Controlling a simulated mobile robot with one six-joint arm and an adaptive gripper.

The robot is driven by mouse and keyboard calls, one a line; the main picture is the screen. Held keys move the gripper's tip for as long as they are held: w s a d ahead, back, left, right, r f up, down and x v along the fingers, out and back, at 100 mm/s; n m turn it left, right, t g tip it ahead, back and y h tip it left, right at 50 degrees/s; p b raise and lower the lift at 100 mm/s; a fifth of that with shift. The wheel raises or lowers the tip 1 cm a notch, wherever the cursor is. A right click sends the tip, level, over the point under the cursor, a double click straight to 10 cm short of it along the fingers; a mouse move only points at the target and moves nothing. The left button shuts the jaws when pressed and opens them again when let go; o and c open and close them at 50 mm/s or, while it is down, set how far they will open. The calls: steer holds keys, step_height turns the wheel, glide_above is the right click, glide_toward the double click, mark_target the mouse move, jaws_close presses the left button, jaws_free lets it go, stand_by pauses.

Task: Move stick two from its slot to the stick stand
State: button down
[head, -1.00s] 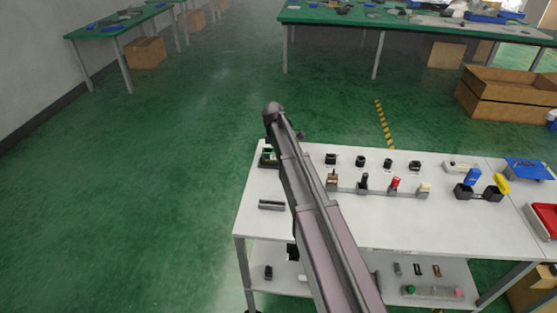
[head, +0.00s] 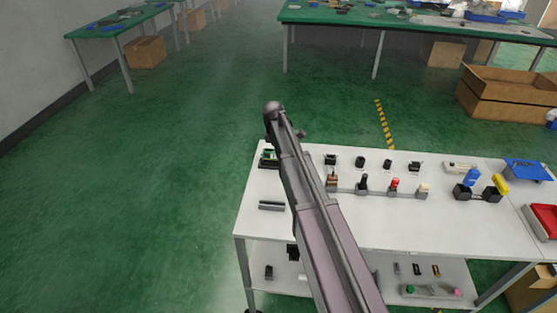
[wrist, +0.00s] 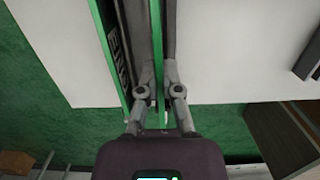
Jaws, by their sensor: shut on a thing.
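In the wrist view, my gripper (wrist: 158,35) is shut on a thin green stick (wrist: 155,55), which stands edge-on between the two fingers. Another green stick with dark chips (wrist: 114,55) is just left of the fingers. The lower end of the held stick cannot be made out, so I cannot tell whether it is in its slot. In the head view, a dark fixture with green in it (head: 267,160) is at the table's far left corner, partly behind my arm. A grey rail-like piece (head: 271,206), perhaps the stick stand, lies nearer. My arm hides the gripper there.
The white table (head: 410,230) carries a row of lever fixtures (head: 394,187) with small black blocks (head: 360,161) behind it. Blue and yellow levers (head: 473,180) and a red tray (head: 543,218) stand to the right. A lower shelf (head: 340,278) holds small parts.

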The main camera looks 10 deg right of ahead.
steer(key=shift+r+p, duration=1.55)
steer(key=shift+r, duration=0.1)
steer(key=shift+r, duration=0.1)
steer(key=shift+r+p, duration=1)
steer(key=shift+p, duration=0.1)
steer(key=shift+a, duration=0.1)
